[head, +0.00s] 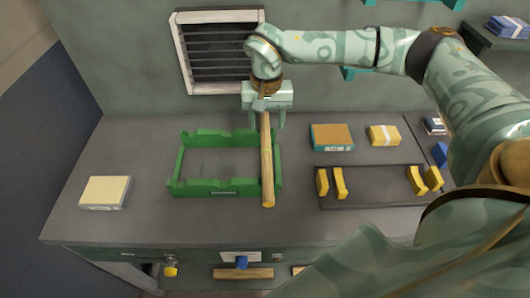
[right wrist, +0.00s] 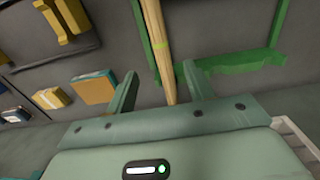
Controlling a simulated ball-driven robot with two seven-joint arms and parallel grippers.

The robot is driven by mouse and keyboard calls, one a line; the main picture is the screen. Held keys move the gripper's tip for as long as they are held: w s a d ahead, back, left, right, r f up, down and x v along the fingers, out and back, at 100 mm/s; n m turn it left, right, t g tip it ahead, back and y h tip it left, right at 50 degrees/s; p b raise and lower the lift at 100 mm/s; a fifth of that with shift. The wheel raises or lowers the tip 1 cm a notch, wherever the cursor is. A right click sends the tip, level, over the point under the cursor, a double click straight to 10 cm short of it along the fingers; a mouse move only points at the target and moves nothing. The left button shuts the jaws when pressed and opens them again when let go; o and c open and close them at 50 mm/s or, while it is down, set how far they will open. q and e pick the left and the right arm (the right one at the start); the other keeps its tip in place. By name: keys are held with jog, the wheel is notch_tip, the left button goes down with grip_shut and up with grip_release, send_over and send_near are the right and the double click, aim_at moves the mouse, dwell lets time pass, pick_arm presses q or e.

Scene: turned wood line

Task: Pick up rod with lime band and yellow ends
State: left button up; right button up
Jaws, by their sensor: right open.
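The rod (head: 267,165) is long pale wood, with a yellow near end in the head view. In the right wrist view the rod (right wrist: 153,25) shows a thin lime band. It runs along the right side of the green cradle (head: 175,187); I cannot tell whether it rests on it. My right gripper (head: 267,108) is above the rod's far part, which it partly hides. In the right wrist view the gripper (right wrist: 157,84) has its fingers apart, one on each side of the rod, with gaps. My left gripper is not in view.
A dark rack (head: 375,185) with several yellow holders lies to the right. A tan and teal box (head: 331,136) and a yellow pack (head: 384,135) stand behind it. A pale box (head: 105,192) is at left. A louvred vent (head: 218,55) is on the back wall.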

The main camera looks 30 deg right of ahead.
send_over(266, 150)
jog(key=f, duration=0.4)
jog(key=shift+w+d+f, duration=0.25)
jog(key=shift+w+f, duration=0.05)
jog(key=shift+f, duration=0.05)
jog(key=f, duration=0.2)
jog(key=f+b, duration=0.1)
jog(key=f, duration=0.2)
jog(key=shift+s+a+f, duration=0.15)
jog(key=shift+s+f, duration=0.05)
jog(key=shift+f, duration=0.1)
jog(key=shift+r, duration=0.1)
grip_shut()
